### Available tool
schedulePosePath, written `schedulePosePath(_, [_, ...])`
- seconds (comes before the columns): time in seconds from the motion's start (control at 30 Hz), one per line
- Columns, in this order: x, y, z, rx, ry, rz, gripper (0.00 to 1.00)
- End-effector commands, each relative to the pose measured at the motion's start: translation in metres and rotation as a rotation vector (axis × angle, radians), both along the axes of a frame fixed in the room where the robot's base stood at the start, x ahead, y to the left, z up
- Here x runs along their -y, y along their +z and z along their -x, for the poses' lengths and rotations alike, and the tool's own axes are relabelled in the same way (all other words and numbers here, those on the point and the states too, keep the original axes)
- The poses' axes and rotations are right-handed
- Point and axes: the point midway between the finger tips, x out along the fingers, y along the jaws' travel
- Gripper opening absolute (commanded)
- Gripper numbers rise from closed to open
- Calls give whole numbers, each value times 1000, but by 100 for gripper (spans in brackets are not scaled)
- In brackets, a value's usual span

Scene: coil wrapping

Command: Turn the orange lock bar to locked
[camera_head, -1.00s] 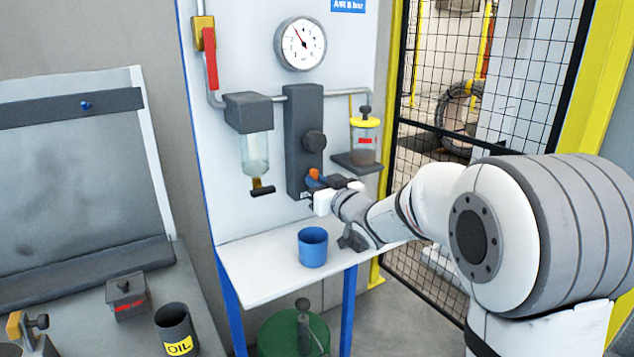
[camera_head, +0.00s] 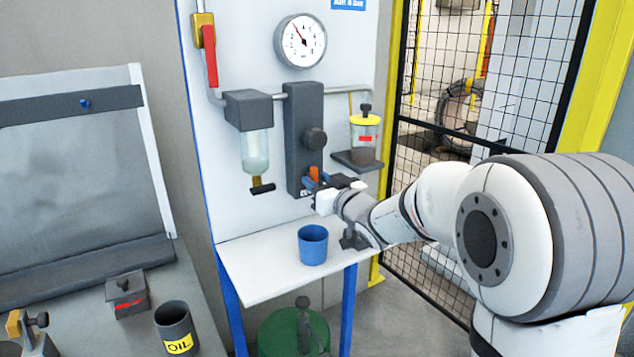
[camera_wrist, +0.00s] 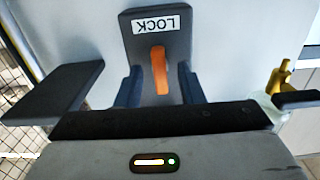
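The orange lock bar (camera_head: 314,174) is at the lower end of the dark grey block (camera_head: 299,125) on the panel and stands about upright in the head view. In the wrist view the orange bar (camera_wrist: 159,72) points along the line between the fingers, with the upside-down LOCK label (camera_wrist: 160,24) beyond its far end. My gripper (camera_head: 316,182) is at the bar. In the wrist view my gripper's (camera_wrist: 158,72) two dark blue fingers stand on either side of the bar, with a narrow gap on each side.
A blue cup (camera_head: 313,246) stands on the white shelf (camera_head: 262,278) below my gripper. A bowl with a dark drain handle (camera_head: 262,188) hangs left of the block. A yellow-lidded jar (camera_head: 364,138) sits on a bracket (camera_head: 357,161) at right, close above my wrist.

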Motion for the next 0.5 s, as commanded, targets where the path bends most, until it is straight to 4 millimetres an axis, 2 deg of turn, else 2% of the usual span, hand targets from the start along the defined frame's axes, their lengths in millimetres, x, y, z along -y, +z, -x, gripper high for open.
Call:
schedulePosePath(0.3, [30, -1, 44, 0, -2, 0, 35])
schedulePosePath(0.5, [38, -1, 57, -1, -1, 0, 35])
